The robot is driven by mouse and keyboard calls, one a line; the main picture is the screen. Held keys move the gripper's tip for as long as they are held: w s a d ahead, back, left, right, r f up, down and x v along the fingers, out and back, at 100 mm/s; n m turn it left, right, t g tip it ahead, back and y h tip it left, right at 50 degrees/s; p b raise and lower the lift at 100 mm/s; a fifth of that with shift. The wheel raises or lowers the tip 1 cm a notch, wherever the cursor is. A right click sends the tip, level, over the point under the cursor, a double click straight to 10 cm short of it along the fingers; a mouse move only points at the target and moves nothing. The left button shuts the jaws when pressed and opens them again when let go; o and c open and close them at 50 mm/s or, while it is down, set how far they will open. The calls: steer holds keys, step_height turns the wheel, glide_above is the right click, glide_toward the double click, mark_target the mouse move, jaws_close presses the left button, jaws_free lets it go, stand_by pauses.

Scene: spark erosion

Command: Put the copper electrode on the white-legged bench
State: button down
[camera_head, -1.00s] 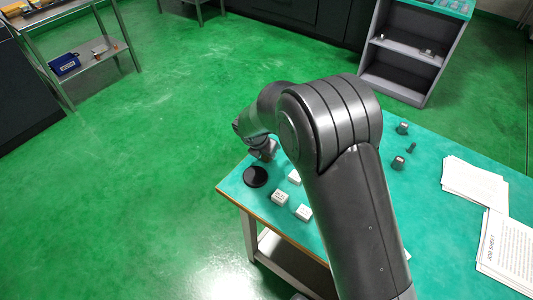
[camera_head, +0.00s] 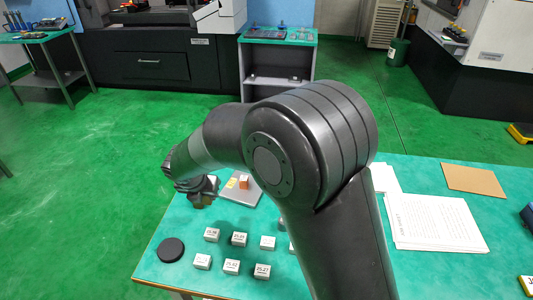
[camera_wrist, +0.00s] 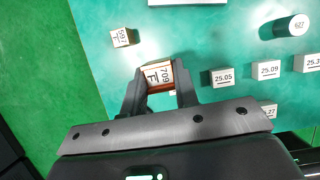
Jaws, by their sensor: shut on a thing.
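My gripper (camera_wrist: 160,92) is shut on a copper-edged block with a white label reading 709, the copper electrode (camera_wrist: 158,74). In the head view my gripper (camera_head: 201,199) is over the left part of the green-topped bench (camera_head: 215,285), beyond the rows of white blocks. The electrode is mostly hidden by my gripper there, and I cannot tell if it touches the bench top. The bench's white legs hardly show now. They show in the earlier head view.
A black disc (camera_head: 171,250) and several labelled white blocks (camera_head: 240,239) stand on the bench. A grey plate (camera_head: 241,193) with a small orange block (camera_head: 243,183) lies right of my gripper. Papers (camera_head: 430,222) and a brown board (camera_head: 474,179) lie farther right. A grey shelf unit (camera_head: 276,75) stands behind.

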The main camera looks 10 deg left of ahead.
steer(key=w+d+m+h, duration=0.1)
steer(key=w+d+m, duration=0.35)
steer(key=d, duration=1.35)
steer(key=w+d+m+h, duration=0.15)
steer(key=w+d, duration=0.65)
steer(key=d, duration=1)
steer(key=s+d+m+g, duration=0.2)
steer(key=s+d+m, duration=0.1)
steer(key=d, duration=1.3)
steer(key=s+d+m+g+h, duration=0.1)
steer(key=s+d+m, duration=0.1)
steer(key=s+d, duration=0.7)
steer(key=s+d+m+h, duration=0.1)
steer(key=s+d+m, duration=0.35)
steer(key=d, duration=0.85)
steer(key=s+d+m+g, duration=0.1)
steer(key=s+d, duration=0.4)
steer(key=s, duration=0.5)
steer(key=s+d+m+g, duration=0.15)
steer(key=s+d, duration=0.35)
steer(key=s, duration=0.6)
glide_toward(491, 298)
steer(key=shift+s+d+f+t, duration=0.2)
steer(key=shift+s+d+t, duration=0.05)
steer(key=shift+d, duration=0.2)
steer(key=shift+s+d+f+t, duration=0.2)
steer(key=shift+s+d, duration=0.05)
steer(key=shift+d, duration=0.2)
steer(key=shift+w+f, duration=0.1)
steer(key=shift+f, duration=1.95)
